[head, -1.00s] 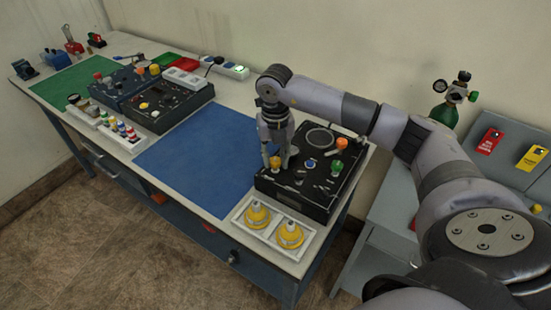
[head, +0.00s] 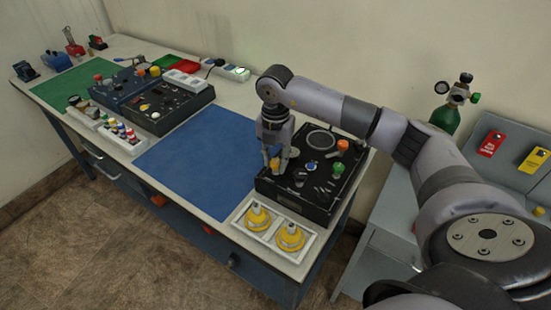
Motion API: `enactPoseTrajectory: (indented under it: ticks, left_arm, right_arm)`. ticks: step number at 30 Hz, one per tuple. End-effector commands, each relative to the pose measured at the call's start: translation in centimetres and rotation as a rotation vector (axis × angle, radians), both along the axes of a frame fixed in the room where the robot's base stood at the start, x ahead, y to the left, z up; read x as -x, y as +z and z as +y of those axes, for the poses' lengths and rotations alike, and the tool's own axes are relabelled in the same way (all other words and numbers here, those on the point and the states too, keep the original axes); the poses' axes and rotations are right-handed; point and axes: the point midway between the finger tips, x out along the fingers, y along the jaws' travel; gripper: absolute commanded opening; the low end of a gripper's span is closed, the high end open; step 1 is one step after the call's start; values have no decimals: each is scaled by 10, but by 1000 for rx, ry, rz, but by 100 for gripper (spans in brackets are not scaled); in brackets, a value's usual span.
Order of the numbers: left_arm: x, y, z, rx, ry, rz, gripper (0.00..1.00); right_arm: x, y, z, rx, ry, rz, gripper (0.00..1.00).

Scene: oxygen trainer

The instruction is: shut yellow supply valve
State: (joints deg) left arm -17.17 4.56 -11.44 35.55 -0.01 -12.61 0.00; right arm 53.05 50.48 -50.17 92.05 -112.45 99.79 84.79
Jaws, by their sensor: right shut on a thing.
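The black trainer box (head: 312,209) stands at the right end of the bench. The yellow valve knob (head: 275,164) is at its left side, near the blue mat. My right gripper (head: 276,158) points down over the box and is shut on the yellow knob, with its fingers partly hiding it. The knob's exact turn angle is too small to tell. On the same box are a blue knob (head: 312,166), a green knob (head: 338,168) and an orange knob (head: 342,145). My left gripper is not in view.
A white tray (head: 272,235) with two yellow-topped parts sits in front of the box. The blue mat (head: 196,164) to the left is clear. More control boxes (head: 170,115) stand farther left. A green cylinder (head: 446,118) stands at the right, behind my arm.

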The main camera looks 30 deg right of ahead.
Motion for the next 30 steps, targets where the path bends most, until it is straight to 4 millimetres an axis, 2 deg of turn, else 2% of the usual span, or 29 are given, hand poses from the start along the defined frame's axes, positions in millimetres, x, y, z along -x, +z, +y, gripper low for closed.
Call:
enactPoseTrajectory:
  ticks: [11, 12, 20, 30]
  left_arm:
    - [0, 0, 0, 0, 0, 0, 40]
    - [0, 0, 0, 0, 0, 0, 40]
    - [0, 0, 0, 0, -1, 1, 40]
    - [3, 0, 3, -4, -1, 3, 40]
  right_arm:
    - [-1, 1, -1, 1, -6, -4, 0]
    - [-1, 1, -1, 1, -6, -4, 30]
    - [0, 0, 0, 0, -4, -1, 47]
    - [-1, 3, 0, 0, -3, -2, 47]
